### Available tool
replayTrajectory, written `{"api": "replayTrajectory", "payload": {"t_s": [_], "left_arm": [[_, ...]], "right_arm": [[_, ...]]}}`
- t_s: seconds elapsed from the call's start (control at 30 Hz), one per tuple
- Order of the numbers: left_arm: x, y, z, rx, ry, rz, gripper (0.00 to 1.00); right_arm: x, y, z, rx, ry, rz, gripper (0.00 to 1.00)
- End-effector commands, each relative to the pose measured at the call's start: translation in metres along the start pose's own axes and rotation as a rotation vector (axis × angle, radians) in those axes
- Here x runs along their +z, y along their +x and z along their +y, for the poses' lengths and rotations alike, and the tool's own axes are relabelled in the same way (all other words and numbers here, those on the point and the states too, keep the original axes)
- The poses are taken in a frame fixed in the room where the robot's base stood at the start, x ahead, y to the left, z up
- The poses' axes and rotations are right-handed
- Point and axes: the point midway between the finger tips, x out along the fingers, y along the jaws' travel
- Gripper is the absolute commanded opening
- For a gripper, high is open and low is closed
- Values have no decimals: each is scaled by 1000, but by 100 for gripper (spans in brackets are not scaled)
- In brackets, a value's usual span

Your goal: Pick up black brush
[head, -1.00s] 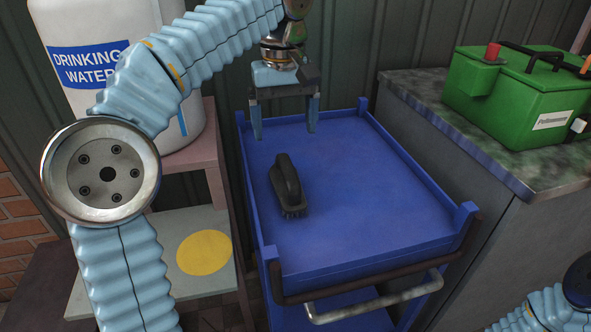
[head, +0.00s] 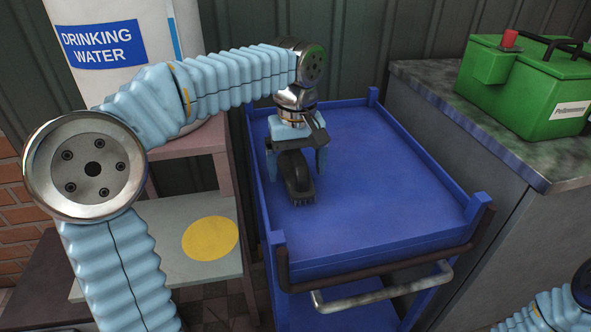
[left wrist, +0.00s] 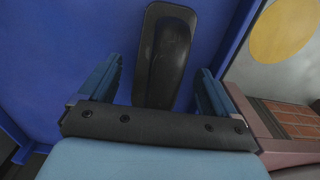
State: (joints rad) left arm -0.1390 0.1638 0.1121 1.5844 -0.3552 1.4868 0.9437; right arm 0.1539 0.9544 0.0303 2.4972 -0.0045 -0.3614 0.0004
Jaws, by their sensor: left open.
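The black brush (head: 296,178) rests bristles down on the top tray of the blue cart (head: 390,170), near its left side. My left gripper (head: 295,165) is open above the brush, with one blue finger on each side of it in the head view. The left wrist view shows the brush (left wrist: 163,55) between and beyond the open fingers of the left gripper (left wrist: 158,90). The fingers look apart from the brush. My right gripper is not in view; only part of my right arm shows at the lower right.
The tray has raised edges and corner posts, and its right half is clear. A metal handle (head: 380,290) runs along the near side. A counter with a green box (head: 525,85) stands right. A water container (head: 115,45) and a shelf with a yellow disc (head: 210,239) stand left.

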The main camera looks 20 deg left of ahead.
Motion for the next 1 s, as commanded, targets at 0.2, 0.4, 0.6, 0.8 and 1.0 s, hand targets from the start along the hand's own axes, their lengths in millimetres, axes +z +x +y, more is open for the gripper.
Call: {"api": "replayTrajectory", "payload": {"t_s": [0.2, 0.4, 0.6, 0.8, 1.0], "left_arm": [[0, 0, 0, 0, 0, 0, 71], [0, -1, 0, 0, 0, 0, 40], [0, -1, 0, 0, 0, 0, 21], [0, -4, 0, 1, 0, 1, 21], [0, -33, 1, 4, 1, 3, 21]], "right_arm": [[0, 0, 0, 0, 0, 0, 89], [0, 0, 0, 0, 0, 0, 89], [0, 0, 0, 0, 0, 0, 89], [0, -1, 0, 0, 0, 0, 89], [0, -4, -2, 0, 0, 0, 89]]}}
